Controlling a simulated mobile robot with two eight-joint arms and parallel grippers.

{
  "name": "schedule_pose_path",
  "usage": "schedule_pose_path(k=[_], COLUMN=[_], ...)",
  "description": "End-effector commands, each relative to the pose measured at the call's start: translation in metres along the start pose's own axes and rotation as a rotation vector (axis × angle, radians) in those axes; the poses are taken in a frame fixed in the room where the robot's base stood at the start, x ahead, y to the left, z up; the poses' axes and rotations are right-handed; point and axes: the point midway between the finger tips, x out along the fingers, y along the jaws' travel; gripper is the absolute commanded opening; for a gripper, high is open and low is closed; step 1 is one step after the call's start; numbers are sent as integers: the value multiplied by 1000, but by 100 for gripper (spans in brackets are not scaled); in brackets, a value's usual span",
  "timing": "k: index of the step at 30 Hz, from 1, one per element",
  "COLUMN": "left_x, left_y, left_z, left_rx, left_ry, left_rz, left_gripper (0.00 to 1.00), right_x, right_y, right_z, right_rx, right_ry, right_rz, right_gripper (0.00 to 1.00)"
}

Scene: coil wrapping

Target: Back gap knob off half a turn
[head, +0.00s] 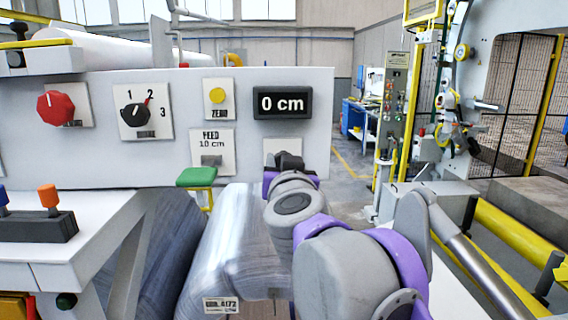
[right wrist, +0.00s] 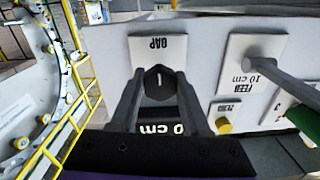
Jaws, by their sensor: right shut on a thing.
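The gap knob (right wrist: 158,83) is a black knob with a white mark, on a white plate labelled GAP (right wrist: 157,47). The right wrist view shows it upside down, with the white mark roughly upright in the picture. My right gripper (right wrist: 160,88) has one finger on each side of the knob and is shut on it. In the head view my right gripper (head: 288,161) is at the plate (head: 283,146) below the display, and its wrist hides the knob. The display (head: 282,103) reads 0 cm. My left gripper is not in view.
The panel (head: 60,150) also carries a red knob (head: 56,107), a black 1-2-3 selector (head: 134,114), a yellow zero button (head: 217,96) and a feed lever (head: 211,160). A yellow rail (head: 515,240) is at right.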

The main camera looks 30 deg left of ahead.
Motion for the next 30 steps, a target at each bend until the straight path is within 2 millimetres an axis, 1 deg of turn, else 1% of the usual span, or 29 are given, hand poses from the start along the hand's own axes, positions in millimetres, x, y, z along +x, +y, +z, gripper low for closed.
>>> schedule_pose_path(k=[14,15,19,27,30], left_x=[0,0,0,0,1], left_y=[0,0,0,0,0], left_z=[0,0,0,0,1], left_rx=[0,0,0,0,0], left_ry=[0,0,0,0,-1], left_rz=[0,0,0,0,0], left_gripper=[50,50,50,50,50], right_x=[0,0,0,0,-4], right_y=[0,0,0,0,0], right_z=[-1,-1,-1,0,0], right_rx=[-15,-15,-14,-13,-12], right_ry=[1,1,0,0,0], right_rz=[0,0,0,0,0], right_gripper=[0,52,75,76,76])
